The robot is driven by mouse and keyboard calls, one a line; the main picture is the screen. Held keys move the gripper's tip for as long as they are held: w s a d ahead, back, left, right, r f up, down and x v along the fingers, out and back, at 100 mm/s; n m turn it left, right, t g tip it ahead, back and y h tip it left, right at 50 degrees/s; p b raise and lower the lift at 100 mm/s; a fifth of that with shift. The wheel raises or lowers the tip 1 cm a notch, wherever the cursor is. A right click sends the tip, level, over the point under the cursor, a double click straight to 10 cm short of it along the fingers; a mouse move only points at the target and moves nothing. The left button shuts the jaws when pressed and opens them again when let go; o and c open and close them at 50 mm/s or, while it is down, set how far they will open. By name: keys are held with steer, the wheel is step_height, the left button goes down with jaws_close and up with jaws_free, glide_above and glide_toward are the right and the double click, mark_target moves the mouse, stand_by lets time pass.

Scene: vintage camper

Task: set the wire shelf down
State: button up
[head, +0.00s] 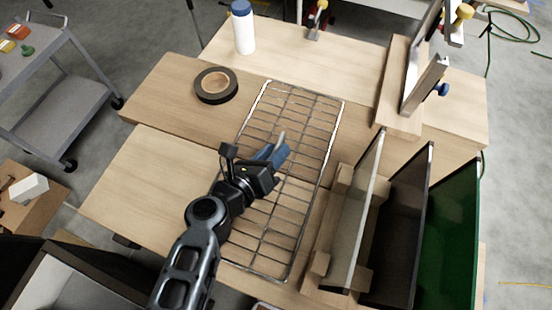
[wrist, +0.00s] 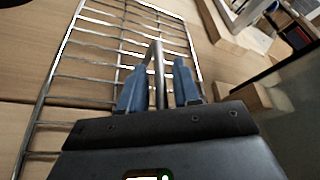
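The wire shelf (head: 268,228), a long silver grid, appears to lie flat on the wooden bench top in the head view. My gripper (head: 275,153) is over the middle of the shelf. In the wrist view its two blue fingers (wrist: 160,75) are spread, with an upright grey bar (wrist: 158,62) between them. A gap shows between the bar and the right finger. The bar seems to be part of the shelf, but its lower end is hidden by my gripper. The shelf (wrist: 62,68) extends beyond the fingers and to the left.
A black tape roll (head: 216,85) lies left of the shelf, and a white bottle (head: 243,32) stands behind. Upright panels (head: 355,215) in a wooden rack stand close on the right. A grey cart (head: 60,95) is at far left. Bare bench top (head: 150,185) lies left of the shelf.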

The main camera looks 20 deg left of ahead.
jaws_close()
stand_by(1.1)
